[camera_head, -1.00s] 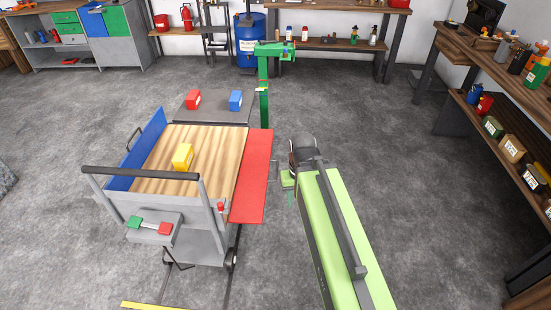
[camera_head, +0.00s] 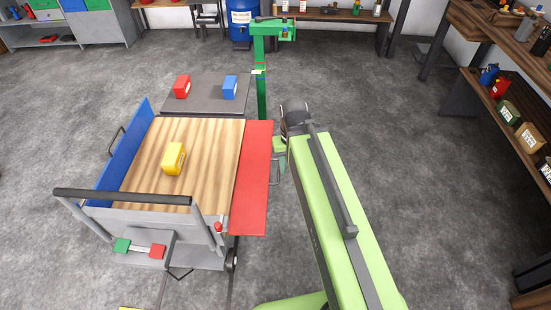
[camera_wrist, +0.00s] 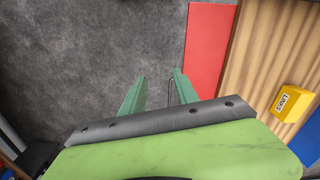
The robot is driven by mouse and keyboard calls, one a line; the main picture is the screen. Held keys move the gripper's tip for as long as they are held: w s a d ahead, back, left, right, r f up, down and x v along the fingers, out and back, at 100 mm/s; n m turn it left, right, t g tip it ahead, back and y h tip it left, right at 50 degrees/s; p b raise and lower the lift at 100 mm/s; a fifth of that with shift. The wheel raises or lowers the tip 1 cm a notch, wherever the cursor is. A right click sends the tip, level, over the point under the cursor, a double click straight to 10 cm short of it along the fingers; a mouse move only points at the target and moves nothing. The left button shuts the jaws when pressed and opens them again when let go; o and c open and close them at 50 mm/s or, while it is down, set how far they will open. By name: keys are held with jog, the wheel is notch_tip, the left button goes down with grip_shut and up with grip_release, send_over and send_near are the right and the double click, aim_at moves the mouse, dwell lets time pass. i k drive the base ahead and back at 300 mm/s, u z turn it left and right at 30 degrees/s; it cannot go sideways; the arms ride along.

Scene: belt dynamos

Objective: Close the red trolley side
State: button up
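The trolley's red side (camera_head: 256,190) is folded out and lies about flat beside the wooden deck (camera_head: 200,145). It also shows in the wrist view (camera_wrist: 206,45). My gripper (camera_head: 279,150) is just right of the red side's outer edge. In the wrist view its green fingers (camera_wrist: 160,75) are apart. A thin dark handle (camera_wrist: 171,92) at the red side's edge shows near the finger closer to the red side. I cannot tell whether they touch. The blue side (camera_head: 121,160) stands upright on the opposite edge.
A yellow box (camera_head: 173,158) lies on the deck. Red (camera_head: 182,87) and blue (camera_head: 230,88) boxes are on a dark platform (camera_head: 205,102) behind it. A green post (camera_head: 261,75) stands beyond the red side. A workbench with shelves (camera_head: 510,100) is at right. Floor between is clear.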

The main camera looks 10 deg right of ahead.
aim_at(248, 218)
jog(key=z, duration=0.05)
jog(key=k, duration=0.55)
jog(key=u, duration=2.4)
jog(key=k, duration=1.75)
jog(key=z, duration=0.8)
jog(key=i, duration=1)
jog(key=z, duration=0.05)
